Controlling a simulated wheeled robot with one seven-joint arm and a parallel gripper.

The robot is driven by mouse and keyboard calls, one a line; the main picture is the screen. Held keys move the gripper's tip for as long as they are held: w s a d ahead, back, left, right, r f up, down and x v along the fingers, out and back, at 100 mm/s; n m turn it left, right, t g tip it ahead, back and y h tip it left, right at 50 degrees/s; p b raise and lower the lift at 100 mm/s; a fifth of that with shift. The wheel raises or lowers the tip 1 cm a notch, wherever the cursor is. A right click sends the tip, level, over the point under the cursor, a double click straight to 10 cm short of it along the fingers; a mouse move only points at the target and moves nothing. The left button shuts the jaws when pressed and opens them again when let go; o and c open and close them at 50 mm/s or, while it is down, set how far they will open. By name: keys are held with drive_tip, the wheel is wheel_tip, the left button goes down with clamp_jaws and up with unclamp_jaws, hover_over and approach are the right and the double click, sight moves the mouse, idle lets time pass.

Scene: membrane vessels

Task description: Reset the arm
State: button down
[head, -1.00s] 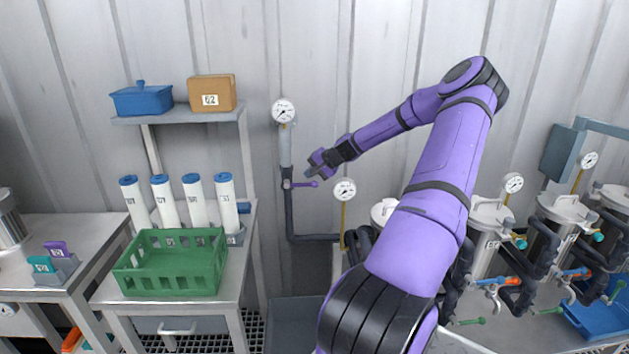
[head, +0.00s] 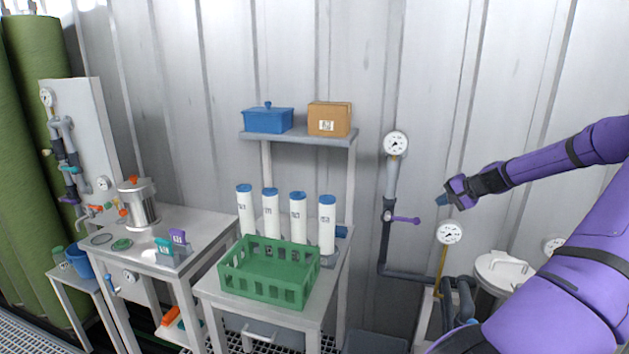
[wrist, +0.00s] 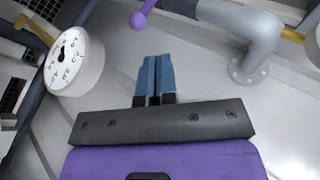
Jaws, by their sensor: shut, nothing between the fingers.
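My gripper (head: 443,200) is at the right of the head view, at the end of my purple arm. It is in the air in front of the corrugated wall, a little right of a purple valve handle (head: 405,220) and apart from it. In the wrist view my gripper (wrist: 155,60) shows its two blue fingers side by side, shut with nothing between them. The ball end of a purple handle (wrist: 138,20) shows beyond the fingertips there.
A gauge (head: 396,144) tops the grey pipe beside the handle, with a lower gauge (head: 449,233) under my gripper. A green crate (head: 268,294) and several white cartridges (head: 298,222) stand on a table to the left. A lidded vessel (head: 503,271) is below my arm.

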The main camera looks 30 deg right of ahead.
drive_tip(key=w+a+r+n+g, duration=0.3)
drive_tip(key=a, duration=0.9)
drive_tip(key=w+a+r+n+g, duration=0.2)
drive_tip(key=a+r+n+g, duration=0.15)
drive_tip(key=a, duration=0.85)
drive_tip(key=s+a+r+n+h, duration=0.1)
drive_tip(key=s+a+r+n, duration=0.2)
drive_tip(key=a, duration=0.4)
drive_tip(key=s+a+r+n+h, duration=0.1)
drive_tip(key=s+a+r, duration=0.2)
drive_tip(key=a+r, duration=0.4)
drive_tip(key=s+a+r+n+t, duration=0.1)
drive_tip(key=s+a+r+n, duration=0.1)
drive_tip(key=s+a, duration=0.4)
drive_tip(key=s+a+r+n+t, duration=0.1)
drive_tip(key=s+a+r, duration=0.2)
drive_tip(key=s, duration=1)
drive_tip(key=a, duration=0.3)
drive_tip(key=shift+s+r+n, duration=0.25)
drive_tip(key=shift+n, duration=0.1)
